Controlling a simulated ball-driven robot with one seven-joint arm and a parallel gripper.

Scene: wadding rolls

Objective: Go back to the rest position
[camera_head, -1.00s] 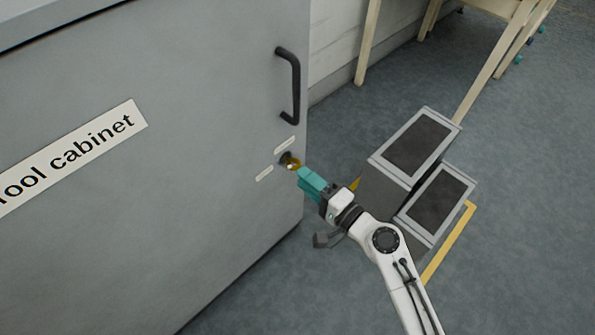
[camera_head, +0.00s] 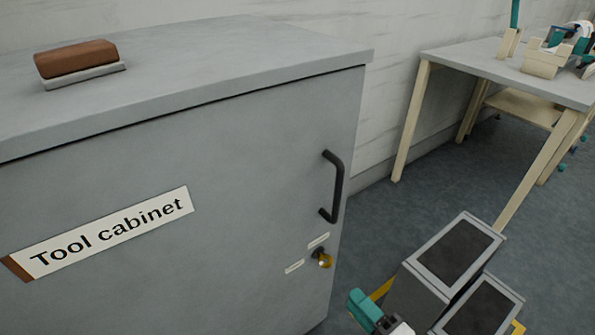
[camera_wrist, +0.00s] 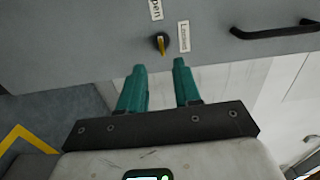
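My gripper (camera_wrist: 159,88) has teal fingers. In the wrist view the two fingers stand apart with nothing between them. In the head view my gripper (camera_head: 363,308) is at the bottom, to the lower right of the brass lock knob (camera_head: 322,259) on the grey tool cabinet (camera_head: 200,130), apart from it. The knob also shows in the wrist view (camera_wrist: 161,43), ahead of the fingertips, between two small labels. The cabinet door appears shut. The black door handle (camera_head: 336,188) is above the knob.
Two grey step-like boxes with dark tops (camera_head: 452,252) stand on the floor right of my gripper. A wooden table (camera_head: 480,65) with items on it is at the back right. A brown block (camera_head: 76,59) lies on the cabinet top. Open floor (camera_head: 440,195) lies between cabinet and table.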

